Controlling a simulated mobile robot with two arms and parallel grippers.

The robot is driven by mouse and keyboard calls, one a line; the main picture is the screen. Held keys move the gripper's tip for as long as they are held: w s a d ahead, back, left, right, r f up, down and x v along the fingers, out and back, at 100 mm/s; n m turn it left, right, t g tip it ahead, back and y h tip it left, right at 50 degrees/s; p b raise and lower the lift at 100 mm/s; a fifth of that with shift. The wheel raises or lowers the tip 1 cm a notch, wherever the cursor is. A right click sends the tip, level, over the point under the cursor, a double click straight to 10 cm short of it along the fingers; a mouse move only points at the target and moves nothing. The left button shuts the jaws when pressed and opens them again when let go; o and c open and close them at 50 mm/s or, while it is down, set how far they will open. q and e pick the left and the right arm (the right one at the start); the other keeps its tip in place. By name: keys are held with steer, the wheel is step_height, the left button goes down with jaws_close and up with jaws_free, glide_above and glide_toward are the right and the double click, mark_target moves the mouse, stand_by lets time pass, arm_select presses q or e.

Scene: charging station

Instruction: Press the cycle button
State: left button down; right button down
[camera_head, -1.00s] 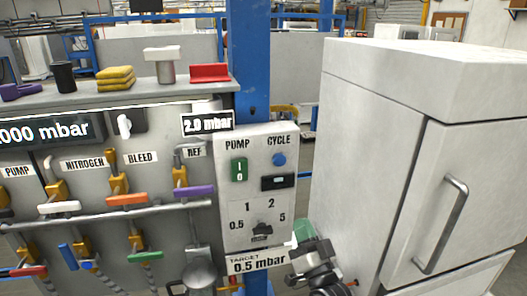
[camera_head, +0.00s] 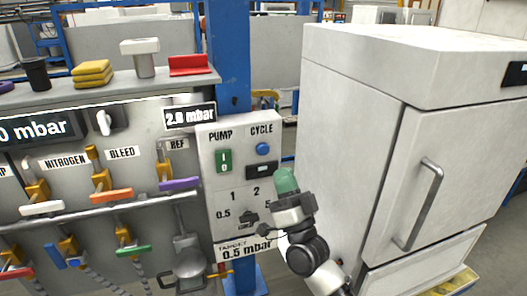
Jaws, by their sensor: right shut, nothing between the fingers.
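The blue round cycle button (camera_head: 263,149) sits under the word CYCLE on the white control panel (camera_head: 210,176), at its upper right. A green pump switch (camera_head: 224,160) is to its left, and a small dark display (camera_head: 261,170) is just below it. My right gripper (camera_head: 285,181), with green fingertips, is shut and empty. It points up in front of the panel's right edge, below and a little right of the button, and appears apart from it. It covers part of the dial's scale. My left gripper is not in view.
A white cabinet (camera_head: 352,120) with a metal handle (camera_head: 419,203) stands close on the right. Left of the panel, a grey board (camera_head: 85,180) carries coloured valve handles. A dial knob (camera_head: 248,218) and a target label (camera_head: 246,250) sit low on the panel.

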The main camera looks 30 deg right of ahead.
mark_target(263, 149)
steer(key=shift+w+d+b, duration=0.3)
steer(key=shift+w+b, duration=0.1)
steer(key=shift+w, duration=0.9)
steer(key=shift+w+d+b, duration=0.35)
steer(key=shift+w, duration=0.9)
steer(key=shift+w+d+b, duration=0.3)
steer(key=shift+w+b, duration=0.1)
steer(key=shift+w, duration=0.9)
steer(key=shift+w, duration=0.15)
steer(key=shift+w+d, duration=0.1)
steer(key=shift+w, duration=0.15)
steer(key=shift+w+d+b, duration=0.1)
steer(key=shift+w+b, duration=0.35)
steer(key=shift+w, duration=0.05)
steer(key=shift+s, duration=0.15)
steer(key=shift+s+a+p, duration=0.2)
steer(key=shift+s+p, duration=0.2)
steer(key=shift+s, duration=0.4)
